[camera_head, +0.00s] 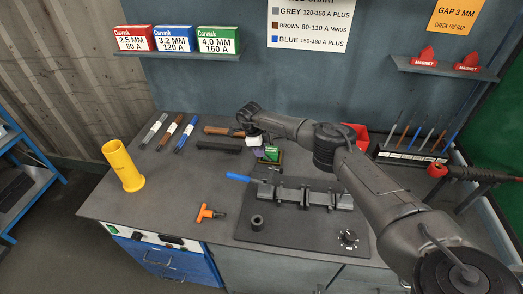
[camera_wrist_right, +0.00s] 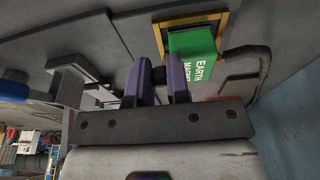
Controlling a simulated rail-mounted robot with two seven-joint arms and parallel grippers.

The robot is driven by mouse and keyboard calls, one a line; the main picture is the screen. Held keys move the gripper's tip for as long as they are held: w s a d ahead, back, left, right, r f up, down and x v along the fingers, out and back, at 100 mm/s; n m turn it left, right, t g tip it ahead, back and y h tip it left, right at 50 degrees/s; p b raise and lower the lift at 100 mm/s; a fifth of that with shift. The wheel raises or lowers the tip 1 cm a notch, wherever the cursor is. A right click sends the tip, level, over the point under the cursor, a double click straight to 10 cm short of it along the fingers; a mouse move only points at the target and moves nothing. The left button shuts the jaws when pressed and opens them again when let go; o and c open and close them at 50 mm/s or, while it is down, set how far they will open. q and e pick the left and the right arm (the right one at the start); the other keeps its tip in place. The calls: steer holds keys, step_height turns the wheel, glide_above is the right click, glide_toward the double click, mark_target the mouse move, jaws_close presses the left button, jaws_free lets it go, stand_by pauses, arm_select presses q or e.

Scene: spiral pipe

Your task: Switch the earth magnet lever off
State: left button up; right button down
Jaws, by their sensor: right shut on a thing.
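The earth magnet (camera_head: 271,154) is a green block on a brass-edged base near the back middle of the bench. In the right wrist view its green labelled face (camera_wrist_right: 197,55) is just right of the fingers. My right gripper (camera_head: 255,148) is at the magnet's left side in the head view. Its purple fingers (camera_wrist_right: 158,85) are shut on a small dark piece, the lever (camera_wrist_right: 158,74), which is mostly hidden between them. Which way the lever is set cannot be told. My left gripper is not in view.
A grey fixture (camera_head: 310,195) with a blue handle sits on a dark plate right of centre. An orange tool (camera_head: 208,212), a yellow tube (camera_head: 122,166) and several rod packs (camera_head: 170,132) lie or stand to the left. A rod rack (camera_head: 412,155) is at right.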

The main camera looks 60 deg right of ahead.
stand_by(0.4)
steer(key=c, duration=1.1)
jaws_free()
steer(key=shift+p+v, duration=0.6)
steer(key=shift+v, duration=6.3)
steer(key=shift+w, duration=0.15)
